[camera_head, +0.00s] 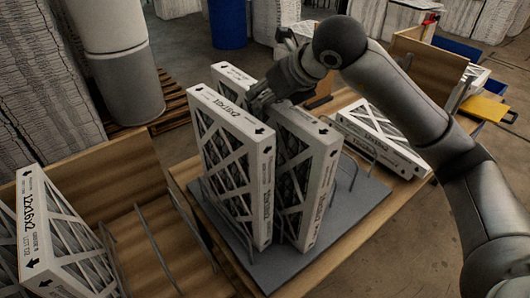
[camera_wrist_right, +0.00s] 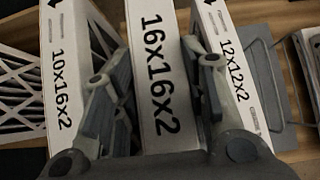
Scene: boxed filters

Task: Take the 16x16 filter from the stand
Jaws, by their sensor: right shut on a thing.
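The 16x16 filter (camera_head: 312,190) is a white-framed pleated panel standing upright in the grey stand (camera_head: 357,208). Its top edge, marked 16x16x2 (camera_wrist_right: 160,75), runs between my right fingers in the wrist view. My right gripper (camera_head: 262,98) reaches down from above and is shut on this top edge, with one finger on each face. The 10x16x2 filter (camera_head: 232,155) stands just in front of it and hides part of its face; it is on the left in the wrist view (camera_wrist_right: 55,75). A 12x12x2 filter (camera_wrist_right: 230,50) is to the right there. My left gripper is out of view.
Another white filter (camera_head: 378,138) lies low on the right of the wooden table. At lower left, a filter marked 12x16x2 (camera_head: 32,228) stands by wire dividers (camera_head: 160,240). A blue barrel (camera_head: 228,22) and a yellow item (camera_head: 485,108) are farther back.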

